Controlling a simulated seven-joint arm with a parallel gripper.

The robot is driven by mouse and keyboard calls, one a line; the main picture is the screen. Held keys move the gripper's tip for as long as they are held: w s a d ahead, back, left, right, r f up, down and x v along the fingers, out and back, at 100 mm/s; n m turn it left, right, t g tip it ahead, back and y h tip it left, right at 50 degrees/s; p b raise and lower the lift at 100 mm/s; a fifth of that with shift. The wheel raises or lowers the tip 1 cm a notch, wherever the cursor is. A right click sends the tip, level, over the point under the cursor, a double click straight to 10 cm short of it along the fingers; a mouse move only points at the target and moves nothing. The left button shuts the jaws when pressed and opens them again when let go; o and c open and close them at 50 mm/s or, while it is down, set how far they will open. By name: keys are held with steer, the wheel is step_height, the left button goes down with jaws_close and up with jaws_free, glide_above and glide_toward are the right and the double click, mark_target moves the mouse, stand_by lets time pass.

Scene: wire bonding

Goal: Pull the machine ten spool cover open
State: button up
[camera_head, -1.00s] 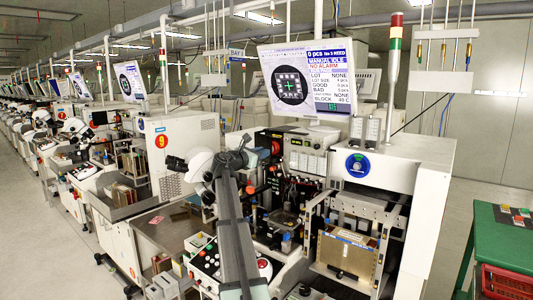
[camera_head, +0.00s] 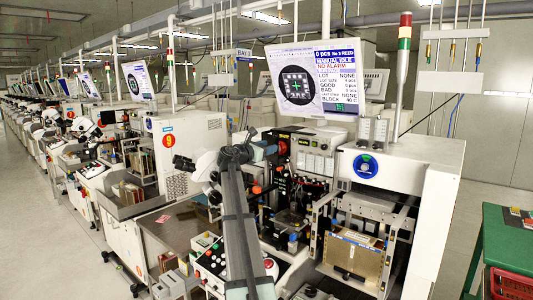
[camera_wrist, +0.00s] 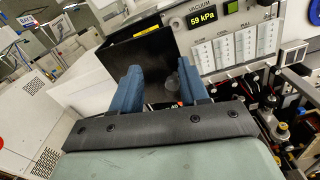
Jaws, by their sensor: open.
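In the wrist view, a black panel (camera_wrist: 130,62), which looks like the spool cover, stands in front of my gripper (camera_wrist: 162,80). The two blue fingers are open and spread apart. A dark grey round knob or post (camera_wrist: 172,84) shows between them, close to the right finger. I cannot tell whether either finger touches the cover. In the head view, my gripper's end (camera_head: 272,150) is at the upper left of the nearest machine, and my own arm partly hides the spool area.
A vacuum display (camera_wrist: 203,21) and white gauge panel (camera_wrist: 232,45) stand right of the cover. The neighbouring machine with a red number nine (camera_head: 168,140) is at left. A monitor (camera_head: 310,80) overhangs the front. A green table (camera_head: 505,240) stands at right.

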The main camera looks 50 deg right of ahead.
step_height(320, 180, up, 8)
stand_by(0.4)
steer(key=w+a+f+t+y, duration=0.1)
steer(key=w+a+f+t, duration=0.15)
steer(key=a, duration=0.95)
steer(key=s+f+m+g+y, duration=0.15)
steer(key=s+f+m, duration=0.3)
steer(key=m, duration=0.45)
steer(key=x, duration=1.2)
steer(key=shift+w+d, duration=0.15)
steer(key=shift+w, duration=0.05)
steer(key=shift+f, duration=0.1)
steer(key=shift+c, duration=0.3)
